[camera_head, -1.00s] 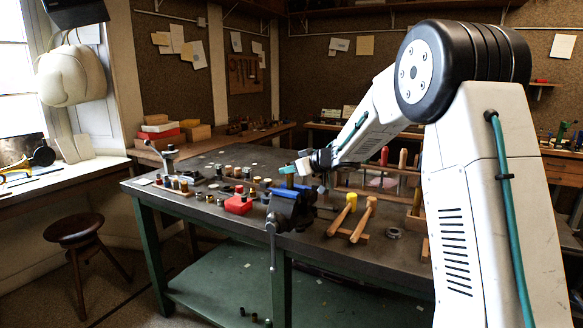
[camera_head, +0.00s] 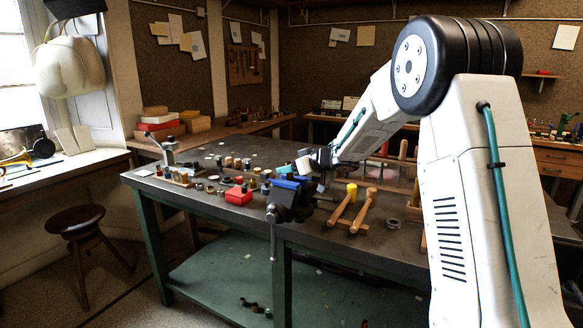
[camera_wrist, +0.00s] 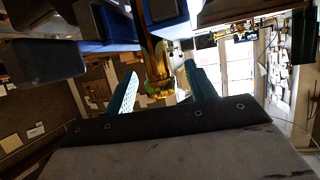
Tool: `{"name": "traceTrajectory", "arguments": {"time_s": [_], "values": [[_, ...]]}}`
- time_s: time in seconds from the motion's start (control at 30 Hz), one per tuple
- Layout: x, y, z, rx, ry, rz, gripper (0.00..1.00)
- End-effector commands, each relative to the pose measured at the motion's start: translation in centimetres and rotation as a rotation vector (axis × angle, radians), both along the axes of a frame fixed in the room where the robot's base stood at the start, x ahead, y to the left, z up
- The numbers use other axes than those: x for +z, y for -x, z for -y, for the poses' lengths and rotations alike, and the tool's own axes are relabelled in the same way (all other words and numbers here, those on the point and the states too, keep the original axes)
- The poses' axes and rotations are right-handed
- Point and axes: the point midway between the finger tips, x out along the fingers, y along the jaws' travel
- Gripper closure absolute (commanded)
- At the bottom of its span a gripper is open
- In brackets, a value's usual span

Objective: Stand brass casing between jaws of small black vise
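The small black vise (camera_head: 291,208) with blue jaws (camera_head: 286,183) stands at the front edge of the workbench. In the wrist view the blue jaws (camera_wrist: 112,28) show at the top, with a gap between them. The brass casing (camera_wrist: 157,72) shows in line with this gap, its near end between my fingers; how deep it sits is unclear. My gripper (camera_wrist: 161,90) is open, its teal fingers apart on both sides of the casing, with space visible on each side. In the head view my gripper (camera_head: 304,163) is just above the vise; the casing cannot be made out there.
A tool rack stands behind my arm. A stool (camera_head: 76,222) stands left of the workbench (camera_head: 150,188).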

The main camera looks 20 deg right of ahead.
Motion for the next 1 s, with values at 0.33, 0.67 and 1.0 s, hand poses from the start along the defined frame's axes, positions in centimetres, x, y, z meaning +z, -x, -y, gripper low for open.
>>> {"name": "traceTrajectory", "arguments": {"time_s": [0.33, 0.67, 1.0], "values": [[1.6, 3.1, 1.8, -0.002, 0.0, 0.001, 0.45], [3.0, 6.2, 3.4, -0.001, 0.0, 0.0, 0.45], [3.0, 6.3, 3.5, 0.0, 0.0, 0.0, 0.45]]}}
